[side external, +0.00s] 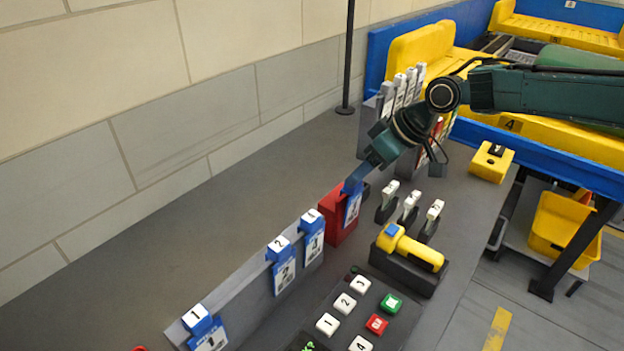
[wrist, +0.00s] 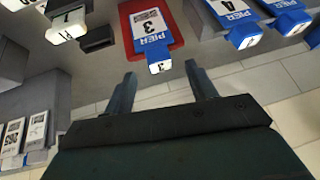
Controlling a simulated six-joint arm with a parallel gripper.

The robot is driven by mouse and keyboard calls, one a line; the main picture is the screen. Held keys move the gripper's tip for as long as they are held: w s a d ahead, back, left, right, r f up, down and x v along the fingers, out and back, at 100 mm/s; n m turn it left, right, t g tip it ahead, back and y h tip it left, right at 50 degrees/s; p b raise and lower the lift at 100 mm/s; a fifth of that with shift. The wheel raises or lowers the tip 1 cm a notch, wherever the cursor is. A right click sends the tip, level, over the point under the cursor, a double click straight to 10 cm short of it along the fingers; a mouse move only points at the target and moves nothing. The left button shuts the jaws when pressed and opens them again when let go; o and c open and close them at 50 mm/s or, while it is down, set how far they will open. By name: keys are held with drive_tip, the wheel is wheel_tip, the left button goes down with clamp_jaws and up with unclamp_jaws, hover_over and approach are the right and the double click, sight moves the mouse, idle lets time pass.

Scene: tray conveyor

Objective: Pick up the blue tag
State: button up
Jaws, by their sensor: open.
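A blue tag with a white label reading PIER 3 (wrist: 150,29) sits against a red block (wrist: 127,22) in the wrist view. The same blue tag (side external: 353,208) hangs on the red block (side external: 338,212) in the side view. My gripper (wrist: 160,73) is open with nothing held. Its two fingers lie either side of the tag's white-numbered top end in the wrist view. In the side view my gripper (side external: 357,178) points down just above the tag, and its tip hides the tag's top. I cannot tell whether they touch.
More blue tags (side external: 284,270) hang on a grey rail (side external: 254,292) at the front left. A rack of grey tags (side external: 400,90) stands behind. The bench at left is clear.

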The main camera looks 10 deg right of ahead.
sight(349, 200)
drive_tip(key=shift+x, duration=1.55)
clamp_jaws()
